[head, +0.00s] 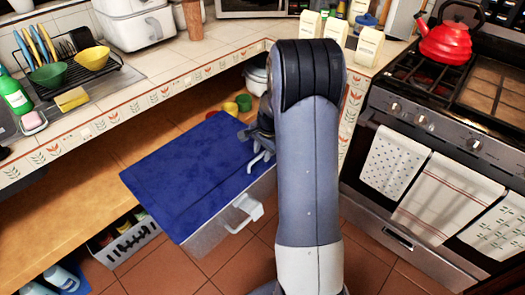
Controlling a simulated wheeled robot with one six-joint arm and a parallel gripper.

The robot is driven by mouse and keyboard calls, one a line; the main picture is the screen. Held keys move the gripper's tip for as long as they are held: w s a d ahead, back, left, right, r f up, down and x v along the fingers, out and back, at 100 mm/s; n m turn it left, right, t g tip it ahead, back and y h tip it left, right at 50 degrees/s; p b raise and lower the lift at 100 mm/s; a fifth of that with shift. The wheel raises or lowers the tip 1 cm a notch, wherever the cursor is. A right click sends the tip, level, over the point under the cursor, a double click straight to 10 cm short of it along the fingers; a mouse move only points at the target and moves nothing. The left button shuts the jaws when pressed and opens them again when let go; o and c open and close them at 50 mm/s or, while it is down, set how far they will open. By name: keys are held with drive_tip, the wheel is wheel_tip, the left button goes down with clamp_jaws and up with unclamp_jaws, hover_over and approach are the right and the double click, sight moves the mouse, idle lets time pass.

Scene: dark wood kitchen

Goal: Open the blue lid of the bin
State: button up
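The bin is a box with a flat blue lid (195,175) and pale grey sides (207,242), standing under the counter's edge in the middle of the head view. The lid lies flat across the top and looks closed. A white latch (243,212) sticks out from the side facing me. My gripper (258,145) is at the lid's right far corner, close to a second pale handle-like part. My own arm hides much of this area, so I cannot tell if the gripper touches the lid, nor whether its fingers are apart.
The tiled counter (165,75) runs above and behind the bin. A wooden shelf (70,215) lies to the left, with a grey crate (125,240) below. The oven (425,160) stands to the right. Red, green and yellow cups (229,107) sit behind the lid.

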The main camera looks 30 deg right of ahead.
clamp_jaws()
drive_tip(key=shift+r, duration=0.15)
idle(0.4)
